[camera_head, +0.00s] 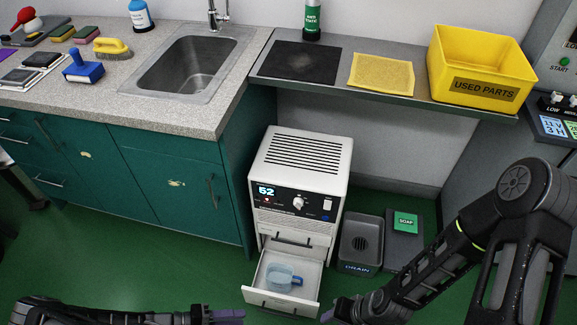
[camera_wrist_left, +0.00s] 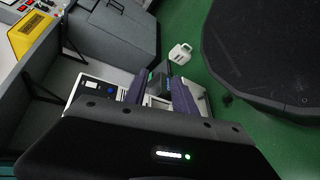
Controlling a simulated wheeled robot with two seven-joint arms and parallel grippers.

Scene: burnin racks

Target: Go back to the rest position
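My left gripper (camera_head: 226,316) is at the bottom edge of the head view, its arm lying low from the left. In the left wrist view its two purple fingers (camera_wrist_left: 160,94) stand apart with nothing seen held between them. My right arm comes down from the right, and its gripper (camera_head: 331,313) is at the bottom edge, right of the open drawer; its fingers are mostly cut off. Both grippers appear in front of the white cabinet unit (camera_head: 290,215) that reads 52.
The unit's lower drawer (camera_head: 262,299) is pulled out and holds a clear cup with a blue handle (camera_head: 280,276). A yellow used-parts bin (camera_head: 480,65) is on the shelf. Green floor is free at left.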

